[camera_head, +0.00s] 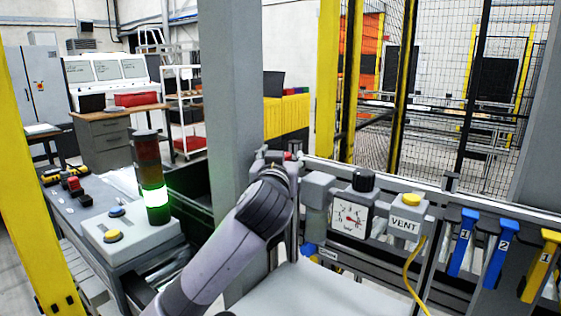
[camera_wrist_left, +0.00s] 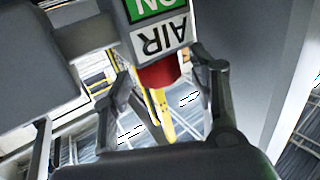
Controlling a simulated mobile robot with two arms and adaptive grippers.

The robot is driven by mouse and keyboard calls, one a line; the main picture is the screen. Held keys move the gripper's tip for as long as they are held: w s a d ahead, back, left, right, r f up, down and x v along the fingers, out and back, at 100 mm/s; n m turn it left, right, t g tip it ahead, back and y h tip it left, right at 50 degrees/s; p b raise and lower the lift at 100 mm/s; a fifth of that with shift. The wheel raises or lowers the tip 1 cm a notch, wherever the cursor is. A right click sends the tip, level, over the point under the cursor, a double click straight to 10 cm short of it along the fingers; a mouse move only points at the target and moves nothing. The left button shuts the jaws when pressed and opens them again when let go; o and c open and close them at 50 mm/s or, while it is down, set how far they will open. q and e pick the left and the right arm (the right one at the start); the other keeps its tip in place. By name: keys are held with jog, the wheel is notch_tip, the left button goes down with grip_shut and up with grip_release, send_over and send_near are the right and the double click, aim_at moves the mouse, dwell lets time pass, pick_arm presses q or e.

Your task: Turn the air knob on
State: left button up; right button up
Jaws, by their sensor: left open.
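The air knob is red and shows in the wrist view (camera_wrist_left: 160,75), under a grey housing with a white AIR label (camera_wrist_left: 162,37) and a green ON label (camera_wrist_left: 152,8), both upside down. My left gripper (camera_wrist_left: 163,82) is open, with one finger on each side of the knob. I cannot tell whether either finger touches it. My right gripper is not in view.
Right of my gripper are a gauge unit (camera_head: 351,216) with a black knob (camera_head: 363,181) and a VENT box (camera_head: 404,222) with a yellow button. Blue levers (camera_head: 463,242) and a yellow lever stand further right. A grey post (camera_head: 232,100) stands close behind. A signal tower (camera_head: 152,180) glows green.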

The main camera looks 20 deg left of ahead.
pick_arm(q)
jog(key=s+d, duration=0.2)
jog(key=s, duration=0.9)
jog(key=shift+s+d, duration=0.15)
jog(key=shift+s, duration=0.2)
jog(key=shift+f, duration=0.1)
